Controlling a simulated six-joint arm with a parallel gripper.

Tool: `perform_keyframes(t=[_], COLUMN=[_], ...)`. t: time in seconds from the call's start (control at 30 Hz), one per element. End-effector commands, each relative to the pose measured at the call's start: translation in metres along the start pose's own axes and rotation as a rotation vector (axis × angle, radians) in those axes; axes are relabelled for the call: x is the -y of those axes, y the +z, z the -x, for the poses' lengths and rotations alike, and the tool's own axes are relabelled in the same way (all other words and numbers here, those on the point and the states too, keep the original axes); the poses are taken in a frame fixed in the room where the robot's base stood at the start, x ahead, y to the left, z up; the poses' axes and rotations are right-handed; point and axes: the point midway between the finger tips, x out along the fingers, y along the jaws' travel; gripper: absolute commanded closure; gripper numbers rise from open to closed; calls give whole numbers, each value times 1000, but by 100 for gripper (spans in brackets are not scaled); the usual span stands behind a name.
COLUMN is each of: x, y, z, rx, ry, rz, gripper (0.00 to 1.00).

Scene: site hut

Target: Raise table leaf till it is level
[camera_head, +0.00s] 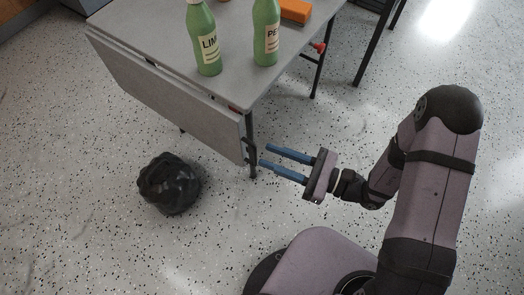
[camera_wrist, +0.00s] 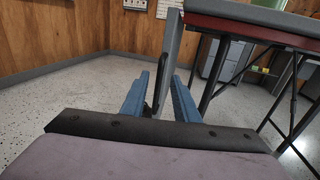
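The grey table leaf (camera_head: 165,90) hangs steeply down from the left side of the table (camera_head: 150,22). In the wrist view the leaf (camera_wrist: 171,55) shows nearly edge-on below the tabletop (camera_wrist: 255,13). A dark handle (camera_head: 250,151) sits at the leaf's lower near corner. My gripper (camera_head: 266,157) is open, its two blue fingers pointing left at this corner. In the wrist view the handle (camera_wrist: 159,80) appears between the fingertips. I see no finger closed on it, and contact is unclear.
Two green bottles (camera_head: 206,45) (camera_head: 266,38) and an orange block (camera_head: 295,11) stand on the fixed top. A black bag (camera_head: 169,184) lies on the floor below and left of the leaf. A red-tipped part (camera_head: 319,47) sticks out at the table's right side.

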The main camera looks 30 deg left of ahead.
Motion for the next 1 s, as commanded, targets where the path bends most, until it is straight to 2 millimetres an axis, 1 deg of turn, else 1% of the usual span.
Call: perform_keyframes(t=[0.03, 0.1, 0.3, 0.43, 0.7, 0.73, 0.83, 0.87, 1.0], x=[-1, -1, 0, 0, 0, 0, 0, 0, 0], y=[0, 0, 0, 0, 0, 0, 0, 0, 0], z=[-7, -14, -30, -34, -35, -35, -35, -35, -35], rx=[0, 0, 0, 1, 0, 0, 0, 0, 0], ry=[4, 4, 2, 0, -1, -1, -1, -1, -1], rz=[1, 1, 2, 1, 1, 1, 1, 1, 1], gripper=[72, 72, 72, 72, 72, 75, 99, 100, 100])
